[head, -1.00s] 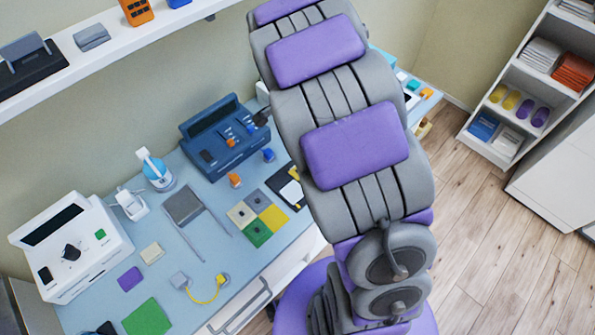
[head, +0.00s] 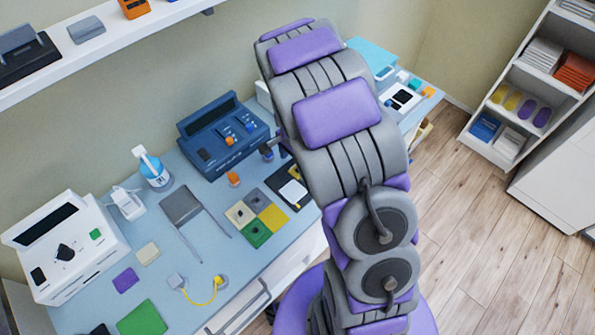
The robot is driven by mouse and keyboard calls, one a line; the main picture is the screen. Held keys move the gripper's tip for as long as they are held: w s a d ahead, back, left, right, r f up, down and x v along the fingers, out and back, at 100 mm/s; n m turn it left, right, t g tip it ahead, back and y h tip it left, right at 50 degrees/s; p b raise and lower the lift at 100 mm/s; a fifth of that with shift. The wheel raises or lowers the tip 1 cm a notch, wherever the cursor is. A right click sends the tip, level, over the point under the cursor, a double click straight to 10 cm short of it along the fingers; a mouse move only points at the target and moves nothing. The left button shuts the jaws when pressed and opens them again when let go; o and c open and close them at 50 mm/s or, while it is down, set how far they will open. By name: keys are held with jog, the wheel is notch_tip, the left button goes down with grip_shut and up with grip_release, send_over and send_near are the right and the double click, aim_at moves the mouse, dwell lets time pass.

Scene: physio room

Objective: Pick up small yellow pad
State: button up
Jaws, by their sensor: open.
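A small yellow pad (head: 272,217) lies flat on the light blue bench, at the right corner of a cluster of square pads. A green pad (head: 257,233), a beige pad (head: 240,214) and a grey pad (head: 254,199) adjoin it. A paler, cream-yellow pad (head: 148,253) lies apart to the left. My purple and grey arm rises through the middle of the view, to the right of the cluster. My gripper is not visible; the arm's far end shows only as links near the top.
A dark blue device (head: 222,133) stands behind the pads, and a white device (head: 66,246) stands at left. A black tray (head: 283,180) lies between the pads and my arm. A yellow cable (head: 205,300) lies in front. A shelf unit (head: 479,147) stands at right beside open floor.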

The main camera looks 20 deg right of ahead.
aim_at(297, 169)
jog(key=f, duration=0.2)
jog(key=d+f+b, duration=0.1)
jog(key=f, duration=0.2)
jog(key=shift+w, duration=0.15)
jog(key=shift+c, duration=0.4)
jog(key=c, duration=0.9)
